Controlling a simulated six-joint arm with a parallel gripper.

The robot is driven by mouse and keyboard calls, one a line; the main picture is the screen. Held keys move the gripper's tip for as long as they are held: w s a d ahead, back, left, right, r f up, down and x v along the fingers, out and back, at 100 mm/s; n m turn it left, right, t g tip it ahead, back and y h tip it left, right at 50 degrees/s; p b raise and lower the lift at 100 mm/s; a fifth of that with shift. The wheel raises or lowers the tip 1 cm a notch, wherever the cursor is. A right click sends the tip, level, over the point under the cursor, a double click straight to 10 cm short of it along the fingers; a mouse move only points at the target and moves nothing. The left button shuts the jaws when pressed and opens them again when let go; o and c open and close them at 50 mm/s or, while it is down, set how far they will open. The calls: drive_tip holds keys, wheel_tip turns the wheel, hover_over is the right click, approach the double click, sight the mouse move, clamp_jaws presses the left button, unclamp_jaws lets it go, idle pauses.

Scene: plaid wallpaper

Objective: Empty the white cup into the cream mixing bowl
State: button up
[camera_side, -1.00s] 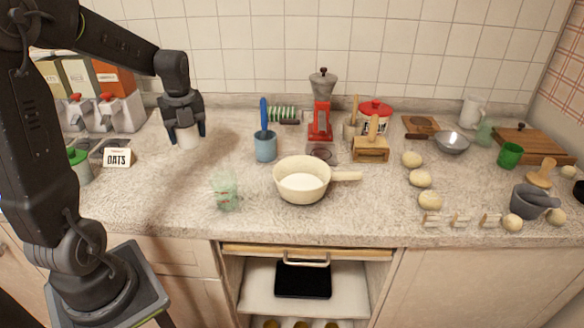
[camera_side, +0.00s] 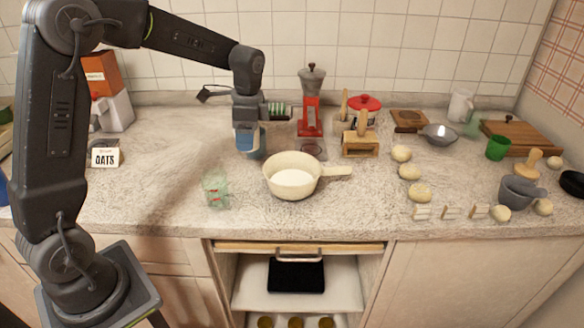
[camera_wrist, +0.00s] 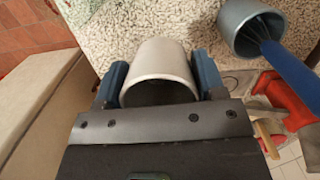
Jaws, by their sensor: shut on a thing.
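The cream mixing bowl (camera_side: 311,184) stands on the counter in the side view, its handle pointing right, with pale material inside. My gripper (camera_side: 247,146) is above the counter behind and left of the bowl, in front of the blue crock (camera_side: 261,151). In the wrist view my gripper (camera_wrist: 160,82) is shut on the white cup (camera_wrist: 161,58), one blue finger on each side. The cup's dark opening faces the palm; its contents cannot be seen. In the side view the cup is mostly hidden by the gripper. The bowl is not in the wrist view.
The blue crock with a blue utensil is close to the cup in the wrist view (camera_wrist: 236,26). A red grinder (camera_side: 311,118) stands behind the bowl. A clear green-tinted glass (camera_side: 216,190) is at its left, and dough balls (camera_side: 410,172) are at its right.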

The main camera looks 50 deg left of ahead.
drive_tip(key=w+d, duration=0.1)
drive_tip(key=w+d+n, duration=0.2)
drive_tip(key=shift+w+d+r, duration=0.1)
drive_tip(key=shift+d+r, duration=0.1)
drive_tip(key=shift+r, duration=0.1)
drive_tip(key=w+f+m, duration=0.2)
drive_tip(key=w, duration=0.2)
drive_tip(key=w+a+f+m, duration=0.1)
drive_tip(key=w+f+m, duration=0.1)
drive_tip(key=w+f, duration=0.1)
drive_tip(key=w+f+m, duration=0.2)
drive_tip(key=w, duration=0.3)
drive_tip(key=shift+w+a+f+m, duration=0.15)
drive_tip(key=shift+f+m, duration=0.1)
drive_tip(key=shift+m, duration=0.15)
drive_tip(key=shift+w+f, duration=0.2)
drive_tip(key=shift+f, duration=0.25)
drive_tip(key=shift+r+t+y, duration=0.1)
drive_tip(key=shift+t+y, duration=0.2)
